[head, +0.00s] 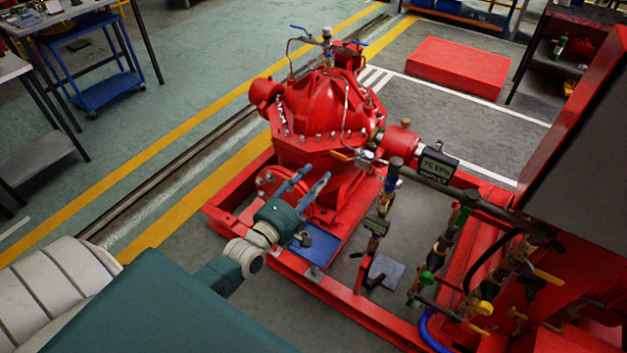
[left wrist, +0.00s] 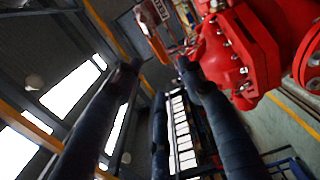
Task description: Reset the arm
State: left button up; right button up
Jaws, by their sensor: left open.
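My left gripper (head: 309,182) is open and empty in the head view. Its two blue-grey fingers point up and to the right, in front of the red pump (head: 318,105). In the left wrist view the dark fingers (left wrist: 158,75) stand apart with nothing between them. The red pump's flange (left wrist: 245,50) shows at the upper right of that view, beside the fingers. I cannot tell whether the gripper touches the pump. My right gripper is in neither view.
A gauge with a display (head: 437,167) and pipes with valves (head: 460,225) stand right of the pump. The red base frame (head: 345,300) runs below. A blue cart (head: 105,90) is at the upper left. Open floor (head: 180,130) lies left of the pump.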

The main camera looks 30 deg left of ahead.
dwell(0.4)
pick_arm(q)
jog(key=s+d+f+m+g, duration=0.1)
jog(key=s+f+m+g, duration=0.35)
jog(key=f, duration=0.75)
jog(key=s+d+f+m+g, duration=0.1)
jog(key=s+f+m+g, duration=0.1)
jog(key=s+f, duration=0.75)
jog(key=s+d+f+m+g, duration=0.1)
jog(key=s+f+m+g, duration=0.25)
jog(key=f, duration=1.05)
jog(key=s+d+f+m+g, duration=0.2)
jog(key=s+f, duration=0.3)
jog(key=s, duration=0.5)
jog(key=s+d+f+m+g, duration=0.2)
jog(key=s+f+m, duration=0.3)
jog(key=s, duration=0.5)
jog(key=s+d+f+m+g, duration=0.1)
jog(key=s+f+m+g, duration=0.2)
jog(key=s, duration=0.8)
jog(key=shift+d+f+y, duration=0.3)
jog(key=shift+d+f, duration=0.1)
jog(key=shift+f, duration=0.5)
jog(key=shift+c, duration=0.2)
